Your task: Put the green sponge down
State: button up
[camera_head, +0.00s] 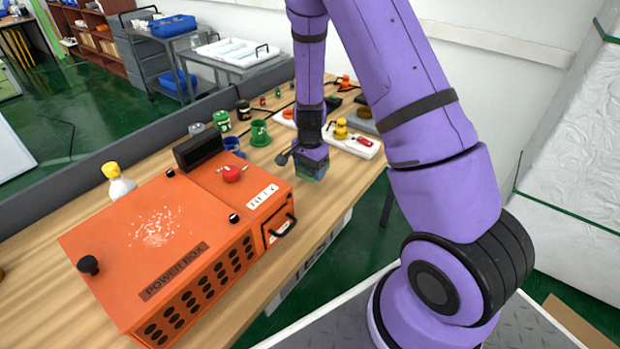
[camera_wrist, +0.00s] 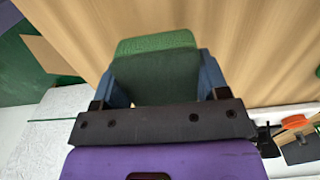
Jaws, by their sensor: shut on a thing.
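The green sponge (camera_wrist: 155,75) is between the blue fingers of my gripper (camera_wrist: 157,82) in the wrist view. The fingers are shut on it from both sides, and its lighter green end sticks out past the fingertips. In the head view, my gripper (camera_head: 311,172) points down over the wooden table (camera_head: 345,182), near its front edge, right of the orange power box. A small part of the green sponge (camera_head: 314,178) shows there. I cannot tell whether the sponge touches the table.
The orange power box (camera_head: 165,235) fills the left front of the table. A white bottle with a yellow cap (camera_head: 119,182) stands behind it. Green cups (camera_head: 260,133), a blue cup (camera_head: 233,147) and a white panel with buttons (camera_head: 352,143) stand farther back. Bare wood lies around my gripper.

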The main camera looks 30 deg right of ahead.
jog(key=shift+f, duration=1.85)
jog(key=shift+f, duration=0.1)
jog(key=o, duration=0.9)
notch_tip(320, 180, up, 12)
jog(key=shift+r, duration=0.25)
jog(key=s+a+r+n+t, duration=0.1)
jog(key=s+a+r+n, duration=0.1)
jog(key=s+r, duration=0.35)
jog(key=s+a+r+n+t+y, duration=0.1)
jog(key=s+r+n, duration=0.15)
jog(key=r, duration=0.65)
jog(key=s+a+r+n+t, duration=0.1)
jog(key=s+a+r+n, duration=0.15)
jog(key=r, duration=0.45)
jog(key=s+r+n, duration=0.2)
jog(key=s+r, duration=0.1)
jog(key=s, duration=0.3)
jog(key=s+r+n+t, duration=0.1)
jog(key=s+r+n, duration=0.1)
jog(key=s, duration=0.3)
jog(key=s+a+r+n+t+h, duration=0.1)
jog(key=s+r+n, duration=0.1)
jog(key=s+r, duration=0.2)
jog(key=shift+s+r+n, duration=0.1)
jog(key=shift+s+n, duration=0.2)
jog(key=shift+s, duration=1.05)
